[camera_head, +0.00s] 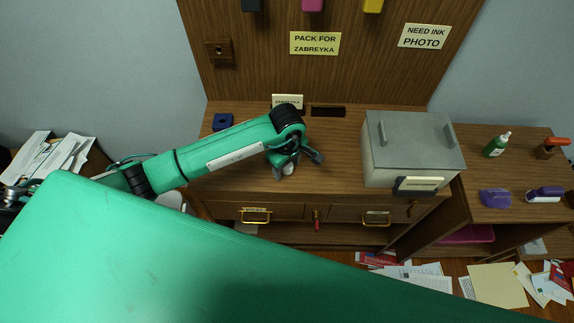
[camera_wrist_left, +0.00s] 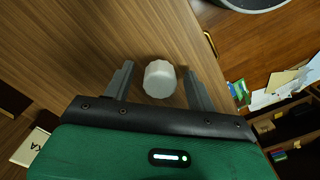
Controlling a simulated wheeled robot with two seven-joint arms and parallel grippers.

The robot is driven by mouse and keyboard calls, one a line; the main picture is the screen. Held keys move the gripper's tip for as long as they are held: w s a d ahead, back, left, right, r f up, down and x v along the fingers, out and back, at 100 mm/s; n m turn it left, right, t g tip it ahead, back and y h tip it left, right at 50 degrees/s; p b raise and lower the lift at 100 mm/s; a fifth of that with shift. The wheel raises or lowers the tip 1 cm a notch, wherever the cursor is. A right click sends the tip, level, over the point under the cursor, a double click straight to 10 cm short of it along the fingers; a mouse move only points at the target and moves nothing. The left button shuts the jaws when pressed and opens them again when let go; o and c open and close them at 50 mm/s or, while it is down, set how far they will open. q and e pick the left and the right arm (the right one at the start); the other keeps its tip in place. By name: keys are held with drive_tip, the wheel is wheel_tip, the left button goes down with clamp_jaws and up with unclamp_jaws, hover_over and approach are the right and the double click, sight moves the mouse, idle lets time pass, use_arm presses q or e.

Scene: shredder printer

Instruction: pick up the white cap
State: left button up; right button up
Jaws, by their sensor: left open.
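The white cap (camera_wrist_left: 160,79) is a small ribbed cylinder on the wooden desk, seen in the left wrist view. It lies between the two fingers of my left gripper (camera_wrist_left: 159,88), with a gap on each side. In the head view my left gripper (camera_head: 300,163) is open low over the front part of the desk (camera_head: 240,180). A small part of the white cap (camera_head: 288,169) shows between the fingers there; the gripper hides the rest. My right gripper is not in view.
A grey metal box (camera_head: 410,150) stands on the desk to the right of the gripper. A blue block (camera_head: 222,121) and a small sign (camera_head: 287,101) are at the back. The desk's front edge is close to the gripper. Papers (camera_head: 420,275) lie on the floor.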

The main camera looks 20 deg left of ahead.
use_arm(q)
drive_tip(key=c, duration=1)
drive_tip(key=shift+c, duration=0.3)
drive_tip(key=shift+r, duration=0.1)
